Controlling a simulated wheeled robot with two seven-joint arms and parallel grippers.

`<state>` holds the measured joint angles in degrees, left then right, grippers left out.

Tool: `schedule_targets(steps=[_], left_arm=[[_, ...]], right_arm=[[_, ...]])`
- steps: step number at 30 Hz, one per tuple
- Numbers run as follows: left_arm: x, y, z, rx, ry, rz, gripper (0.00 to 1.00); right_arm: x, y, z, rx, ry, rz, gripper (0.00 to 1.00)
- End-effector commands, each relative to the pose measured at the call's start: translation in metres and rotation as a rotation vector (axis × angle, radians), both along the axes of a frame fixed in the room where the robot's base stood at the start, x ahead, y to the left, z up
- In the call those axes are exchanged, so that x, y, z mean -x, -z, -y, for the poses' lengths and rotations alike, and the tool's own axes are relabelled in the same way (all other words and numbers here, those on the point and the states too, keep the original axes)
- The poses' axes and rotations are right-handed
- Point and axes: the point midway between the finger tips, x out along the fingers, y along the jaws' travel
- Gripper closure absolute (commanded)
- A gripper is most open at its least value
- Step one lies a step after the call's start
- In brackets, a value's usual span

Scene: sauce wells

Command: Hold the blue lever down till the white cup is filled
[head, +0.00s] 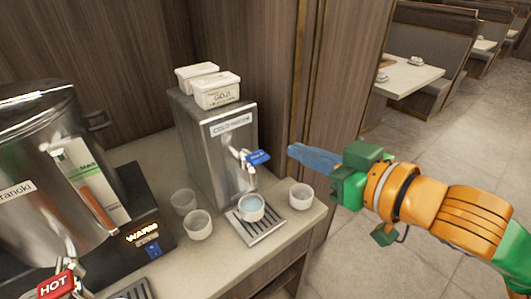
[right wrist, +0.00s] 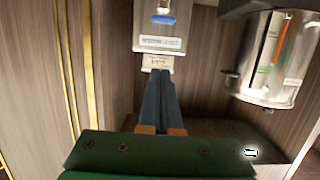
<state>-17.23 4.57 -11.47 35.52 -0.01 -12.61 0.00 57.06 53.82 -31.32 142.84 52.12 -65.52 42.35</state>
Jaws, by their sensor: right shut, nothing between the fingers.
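The blue lever (head: 258,157) sticks out from the tap on the front of the steel cold-water dispenser (head: 212,150). It also shows in the right wrist view (right wrist: 163,19), where the picture is upside down. A white cup (head: 251,214) stands upright on the drip tray (head: 262,229) below the tap, with pale blue liquid near its rim. My right gripper (head: 292,150) is shut and empty, its fingertips pointing at the lever from the right with a gap between them. Its blue fingers (right wrist: 158,78) lie together in the wrist view. My left gripper is not in view.
Other white cups stand left (head: 198,225) and right (head: 300,196) of the drip tray. Two white tubs (head: 216,92) sit on the dispenser. A large steel urn (head: 45,165) with a red HOT lever (head: 54,284) stands at left. The space around my right gripper is clear.

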Motion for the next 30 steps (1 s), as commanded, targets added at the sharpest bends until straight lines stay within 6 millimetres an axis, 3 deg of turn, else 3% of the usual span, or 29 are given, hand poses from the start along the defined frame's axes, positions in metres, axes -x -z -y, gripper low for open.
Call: schedule_targets(steps=[11,25,30], left_arm=[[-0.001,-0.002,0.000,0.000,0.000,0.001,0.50],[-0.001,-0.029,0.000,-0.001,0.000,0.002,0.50],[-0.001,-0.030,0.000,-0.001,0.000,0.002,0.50]], right_arm=[[-0.004,-0.001,-0.003,-0.004,-0.002,-0.001,1.00],[-0.078,0.020,-0.057,-0.001,-0.001,-0.002,1.00],[-0.079,0.050,-0.057,0.001,0.001,-0.001,1.00]])
